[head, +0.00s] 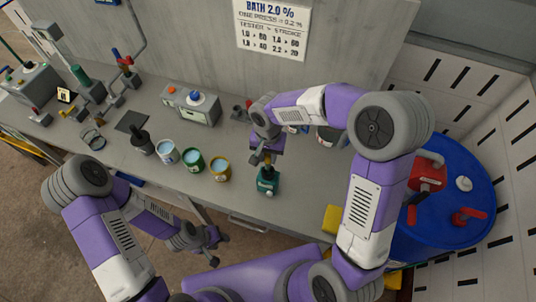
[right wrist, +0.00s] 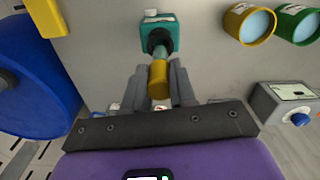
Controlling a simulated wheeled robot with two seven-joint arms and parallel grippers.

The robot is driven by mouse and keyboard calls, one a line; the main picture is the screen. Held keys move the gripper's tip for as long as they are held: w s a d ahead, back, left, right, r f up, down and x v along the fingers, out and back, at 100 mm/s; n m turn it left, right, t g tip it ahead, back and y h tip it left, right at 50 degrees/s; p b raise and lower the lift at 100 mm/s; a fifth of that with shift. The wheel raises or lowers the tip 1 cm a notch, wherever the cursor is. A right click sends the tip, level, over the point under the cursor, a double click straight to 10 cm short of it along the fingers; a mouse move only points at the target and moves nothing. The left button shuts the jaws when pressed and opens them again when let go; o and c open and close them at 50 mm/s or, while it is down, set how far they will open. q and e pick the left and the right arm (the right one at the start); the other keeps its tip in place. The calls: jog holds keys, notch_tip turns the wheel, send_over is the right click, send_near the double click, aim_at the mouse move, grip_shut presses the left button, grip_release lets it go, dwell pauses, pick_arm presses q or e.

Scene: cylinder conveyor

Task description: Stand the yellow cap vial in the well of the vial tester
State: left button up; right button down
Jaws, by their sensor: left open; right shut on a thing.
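The yellow cap vial shows its yellow cap (right wrist: 158,80) between the fingers of my right gripper (right wrist: 160,88) in the right wrist view. My right gripper, also in the head view (head: 262,157), is shut on it. The vial points toward the black collar (right wrist: 160,40) on the teal vial tester (right wrist: 170,24). The lower end overlaps the collar; I cannot tell whether it is inside the well or just above. In the head view the tester (head: 268,184) stands on the bench under this gripper. My left gripper (head: 215,246) is open and empty, in front of the bench edge.
White, green and yellow cups (head: 219,170) of pale blue liquid stand left of the tester. A grey box with a blue knob (head: 193,104) is behind them. A blue drum (head: 455,215) is at the right, by a yellow block (head: 333,220). Bench around the tester is mostly clear.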

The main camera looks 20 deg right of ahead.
aim_at(268, 162)
jog(key=shift+f+b, duration=1.9)
jog(key=shift+f, duration=0.2)
jog(key=shift+f+b, duration=0.15)
jog(key=shift+b, duration=0.25)
jog(key=c, duration=0.8)
grip_release()
jog(key=shift+c, duration=0.2)
notch_tip(268, 162, up, 8)
jog(key=shift+f+p, duration=0.15)
jog(key=shift+p, duration=0.2)
